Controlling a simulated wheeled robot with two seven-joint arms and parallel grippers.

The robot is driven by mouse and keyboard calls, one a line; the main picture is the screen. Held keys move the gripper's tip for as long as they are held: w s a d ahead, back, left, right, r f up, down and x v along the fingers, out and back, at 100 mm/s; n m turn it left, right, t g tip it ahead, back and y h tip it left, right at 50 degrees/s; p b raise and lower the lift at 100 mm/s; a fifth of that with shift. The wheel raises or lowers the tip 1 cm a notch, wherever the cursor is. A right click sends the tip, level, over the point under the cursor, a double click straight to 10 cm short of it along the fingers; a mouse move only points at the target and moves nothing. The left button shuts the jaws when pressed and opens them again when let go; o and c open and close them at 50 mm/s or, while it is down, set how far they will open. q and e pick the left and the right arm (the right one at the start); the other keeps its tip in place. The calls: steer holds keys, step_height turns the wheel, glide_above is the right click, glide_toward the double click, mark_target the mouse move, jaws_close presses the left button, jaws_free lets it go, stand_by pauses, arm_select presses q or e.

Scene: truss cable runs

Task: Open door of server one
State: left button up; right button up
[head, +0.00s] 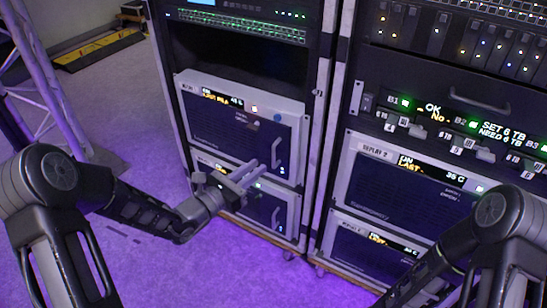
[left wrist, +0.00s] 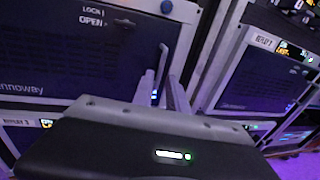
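The upper server (head: 235,130) in the left rack has a dark door in a pale frame, and the door looks closed. Its vertical bar handle (head: 276,153) is at the door's right side. My left gripper (head: 254,174) is in front of this door's lower right part, just below and left of the handle. In the left wrist view its two fingers (left wrist: 163,88) are apart, with the handle (left wrist: 162,65) showing between and above them. I cannot tell whether they touch it. A "LOCK/OPEN" marking (left wrist: 93,17) is on the door. My right gripper is out of view.
A lower server (head: 240,196) with its own handle (head: 275,218) sits beneath. The right rack holds a "REPLAY 2" unit (head: 410,190) and a switch panel (head: 450,125). A truss (head: 45,80) stands at the left. Purple floor is free before the left rack.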

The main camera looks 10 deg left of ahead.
mark_target(273, 154)
arm_select(q)
steer(key=shift+r, duration=0.25)
steer(key=shift+d, duration=0.1)
steer(key=b+x, duration=0.2)
steer(key=x, duration=0.5)
steer(key=shift+w+d, duration=0.15)
steer(key=shift+w, duration=0.15)
jaws_close()
stand_by(1.2)
